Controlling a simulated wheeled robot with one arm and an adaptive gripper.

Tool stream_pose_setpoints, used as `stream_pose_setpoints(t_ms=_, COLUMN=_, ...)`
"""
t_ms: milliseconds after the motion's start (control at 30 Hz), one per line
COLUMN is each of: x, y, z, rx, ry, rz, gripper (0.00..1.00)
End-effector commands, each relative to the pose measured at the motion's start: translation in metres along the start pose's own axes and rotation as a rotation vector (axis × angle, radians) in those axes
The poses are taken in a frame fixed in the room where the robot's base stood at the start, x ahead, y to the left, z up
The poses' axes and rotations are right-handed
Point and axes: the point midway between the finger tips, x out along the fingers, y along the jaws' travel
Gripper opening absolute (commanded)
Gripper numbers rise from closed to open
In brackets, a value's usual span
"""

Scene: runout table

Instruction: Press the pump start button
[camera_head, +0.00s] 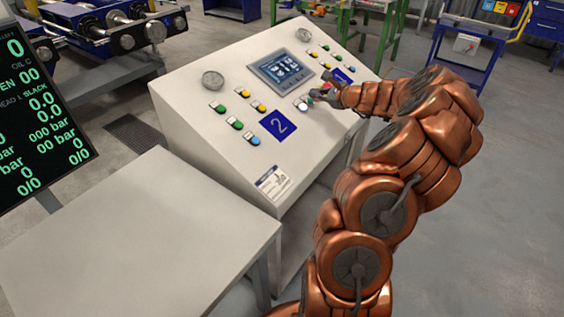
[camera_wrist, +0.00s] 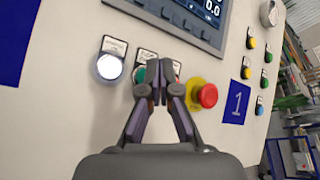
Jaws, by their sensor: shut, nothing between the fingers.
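My gripper (camera_wrist: 160,92) is shut and empty, its fingertips in front of the button row below the screen. In the wrist view a green button (camera_wrist: 140,75) shows partly behind the left fingertip, and a little red shows behind the right one. A lit white button (camera_wrist: 109,67) is left of the green one. A red mushroom button (camera_wrist: 207,95) on a yellow base is to the right. The labels are too small to read, so I cannot tell which is pump start. In the head view my gripper (camera_head: 322,94) is at the sloped console (camera_head: 215,150). Contact cannot be made out.
The console has a screen (camera_head: 283,68), blue number plates and several coloured buttons on both sides. A bare pale tabletop (camera_head: 130,230) stands front left. A dark readout display (camera_head: 35,120) is at the left edge. Open floor lies to the right.

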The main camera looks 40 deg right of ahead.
Motion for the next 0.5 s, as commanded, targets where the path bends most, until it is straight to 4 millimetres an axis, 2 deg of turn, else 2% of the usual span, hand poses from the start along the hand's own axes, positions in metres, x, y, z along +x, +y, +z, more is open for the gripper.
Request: stream_pose_setpoints(t_ms=500, x=0.0046, y=0.0034, z=-0.0025, rx=-0.001, ry=-0.001, rz=0.001, gripper=0.00)
